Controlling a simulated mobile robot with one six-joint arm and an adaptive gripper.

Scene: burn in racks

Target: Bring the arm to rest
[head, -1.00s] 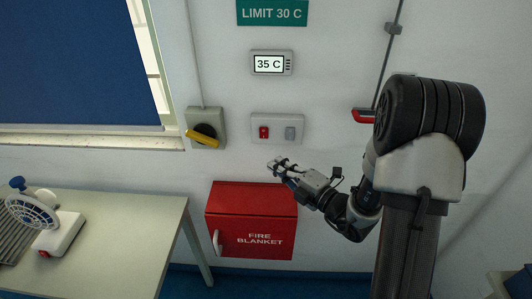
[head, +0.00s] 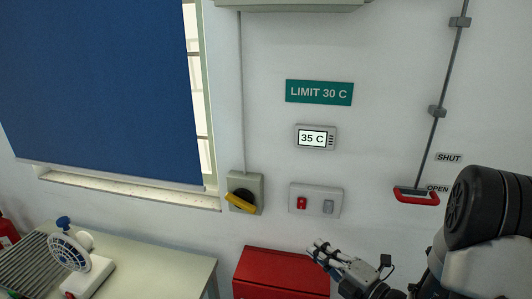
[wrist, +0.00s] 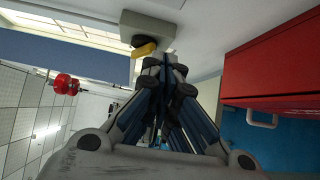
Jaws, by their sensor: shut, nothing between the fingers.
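My gripper (head: 316,248) is at the lower middle right in the head view, in front of the wall, below the switch plate and over the upper right of the red fire blanket box. It is empty. In the wrist view its fingers (wrist: 165,65) are together, with nothing held. My arm comes in from the lower right of the head view, bent at the elbow.
The switch plate (head: 316,201), yellow-handled rotary switch (head: 243,195) and display reading 35 C (head: 315,138) are on the wall. The red box (head: 282,272) is below. A red pull handle (head: 416,196) hangs near OPEN. A table (head: 185,268) with a fan (head: 75,255) is left.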

